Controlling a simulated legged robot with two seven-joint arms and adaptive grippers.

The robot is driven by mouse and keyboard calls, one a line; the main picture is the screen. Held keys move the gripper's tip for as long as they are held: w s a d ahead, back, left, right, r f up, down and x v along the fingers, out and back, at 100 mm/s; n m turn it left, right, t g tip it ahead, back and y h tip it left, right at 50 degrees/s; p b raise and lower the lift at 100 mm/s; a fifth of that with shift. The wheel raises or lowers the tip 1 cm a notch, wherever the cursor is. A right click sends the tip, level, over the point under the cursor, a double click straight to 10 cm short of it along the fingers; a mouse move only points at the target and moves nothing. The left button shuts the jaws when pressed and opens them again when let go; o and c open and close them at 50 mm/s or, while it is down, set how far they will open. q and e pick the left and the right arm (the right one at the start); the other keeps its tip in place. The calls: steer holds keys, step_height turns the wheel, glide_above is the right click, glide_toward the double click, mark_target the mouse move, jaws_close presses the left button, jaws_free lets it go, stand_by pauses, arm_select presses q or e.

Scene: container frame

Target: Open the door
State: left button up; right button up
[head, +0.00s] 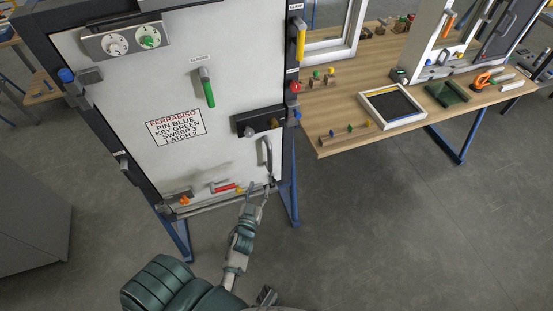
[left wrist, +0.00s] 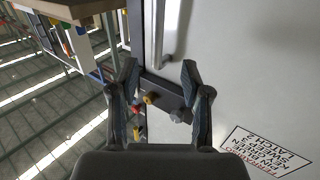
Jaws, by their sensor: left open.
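The white door (head: 130,75) stands shut in a dark frame as far as I can see. A grey upright pull handle (head: 266,155) is at its lower right; its bar (left wrist: 170,30) also shows at the top of the left wrist view. My left gripper (head: 258,188) is open and empty, just below the handle in the head view and apart from it. A dark lock plate (head: 258,122) with knobs sits above the handle; in the left wrist view the plate (left wrist: 165,92) lies between the fingers. A green lever (head: 208,90) hangs down under a small label. My right gripper is not clearly seen.
A printed sign (head: 175,126) is on the door, with a dial panel (head: 124,41) above. Small coloured parts sit along the door's bottom and frame. A wooden table (head: 345,135) with a tray (head: 392,122) stands at right. Grey floor in front is clear.

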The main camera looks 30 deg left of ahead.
mark_target(270, 161)
arm_select(q)
steer(key=x, duration=0.9)
steer(key=b+x, duration=0.1)
steer(key=x, duration=0.3)
steer(key=shift+w+d, duration=0.3)
steer(key=shift+w, duration=0.15)
steer(key=shift+w+a, duration=0.35)
steer(key=shift+w, duration=0.05)
steer(key=shift+a+f, duration=0.1)
steer(key=shift+a, duration=0.05)
arm_select(e)
steer(key=shift+w+a+r, duration=0.1)
steer(key=shift+w+r, duration=0.15)
steer(key=shift+r, duration=0.35)
steer(key=shift+w+a+r, duration=0.1)
steer(key=shift+w+r, duration=0.15)
steer(key=shift+r, duration=0.35)
arm_select(q)
steer(key=shift+c, duration=0.2)
arm_select(e)
steer(key=shift+s, duration=0.1)
arm_select(q)
steer(key=shift+d, duration=0.3)
jaws_close()
arm_select(e)
steer(key=shift+s+d+f, duration=0.1)
steer(key=shift+d+f, duration=0.05)
steer(key=shift+d, duration=0.1)
